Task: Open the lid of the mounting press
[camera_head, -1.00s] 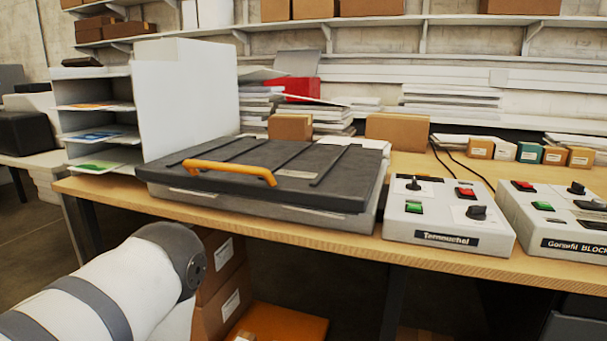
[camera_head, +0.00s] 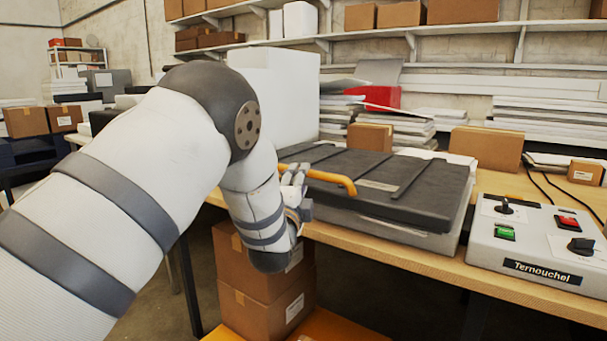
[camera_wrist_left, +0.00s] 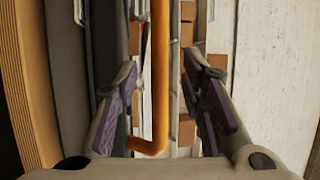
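The mounting press (camera_head: 400,232) sits on the wooden bench, and its dark ribbed lid (camera_head: 425,200) lies flat and shut. An orange bar handle (camera_head: 338,180) runs along the lid's front edge. My left gripper (camera_head: 295,182) is at the left part of this handle, partly hidden by its own arm. In the left wrist view, the left gripper (camera_wrist_left: 161,68) is open, with the orange handle (camera_wrist_left: 160,90) between its spread fingers, nearer the left finger. A gap shows on the right side of the handle. My right gripper is not in view.
A control box (camera_head: 540,243) labelled "Ternouchel" stands right of the press on the bench (camera_head: 400,262). A white sorter (camera_head: 285,92) stands behind on the left. Cardboard boxes (camera_head: 265,285) are stacked below the bench front, near my left arm.

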